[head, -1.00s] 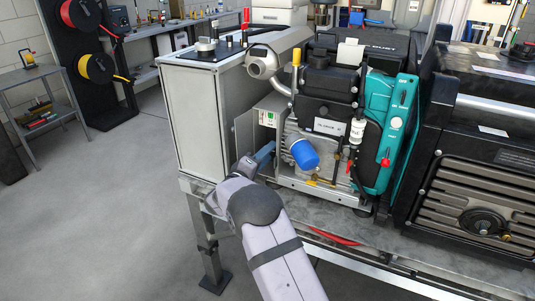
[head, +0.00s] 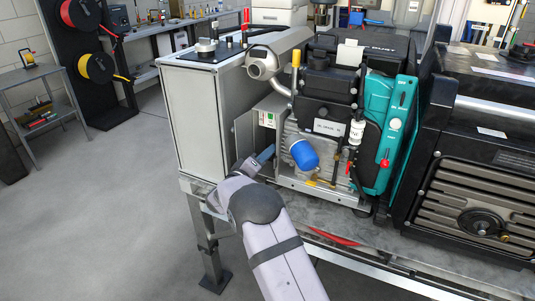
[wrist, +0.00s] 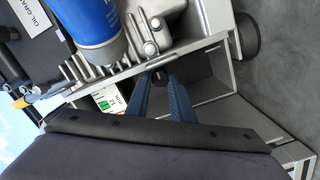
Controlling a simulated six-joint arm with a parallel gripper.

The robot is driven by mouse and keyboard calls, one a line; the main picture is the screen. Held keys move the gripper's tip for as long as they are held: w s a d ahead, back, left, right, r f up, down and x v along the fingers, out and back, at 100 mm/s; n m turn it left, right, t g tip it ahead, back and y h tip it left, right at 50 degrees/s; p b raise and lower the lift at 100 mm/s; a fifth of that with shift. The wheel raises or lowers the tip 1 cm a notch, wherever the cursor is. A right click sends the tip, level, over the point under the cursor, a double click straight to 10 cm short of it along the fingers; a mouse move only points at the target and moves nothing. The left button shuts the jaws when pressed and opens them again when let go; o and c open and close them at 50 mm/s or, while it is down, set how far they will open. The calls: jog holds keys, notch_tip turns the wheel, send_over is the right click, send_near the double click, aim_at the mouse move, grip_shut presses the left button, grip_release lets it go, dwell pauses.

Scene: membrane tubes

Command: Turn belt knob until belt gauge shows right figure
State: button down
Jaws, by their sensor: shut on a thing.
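My gripper (wrist: 162,84) reaches into the narrow opening between the grey cabinet and the engine. Its two blue fingers are shut on a small dark knob (wrist: 160,77) in the wrist view. In the head view the gripper (head: 266,154) shows at the opening's lower part, and the knob is hidden there. A small white panel with green and red marks (wrist: 110,101) lies left of the fingers in the wrist view and also shows in the head view (head: 267,119). It may be the belt gauge; its figure is too small to read.
A blue oil filter (head: 304,154) sits just right of my gripper, on the engine's front. The grey cabinet (head: 205,115) stands to the left, with an open flap (head: 244,135) beside the opening.

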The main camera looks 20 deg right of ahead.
jog(key=shift+m, duration=0.4)
jog(key=c, duration=1.5)
grip_release()
jog(key=shift+c, duration=0.2)
jog(key=shift+n, duration=0.3)
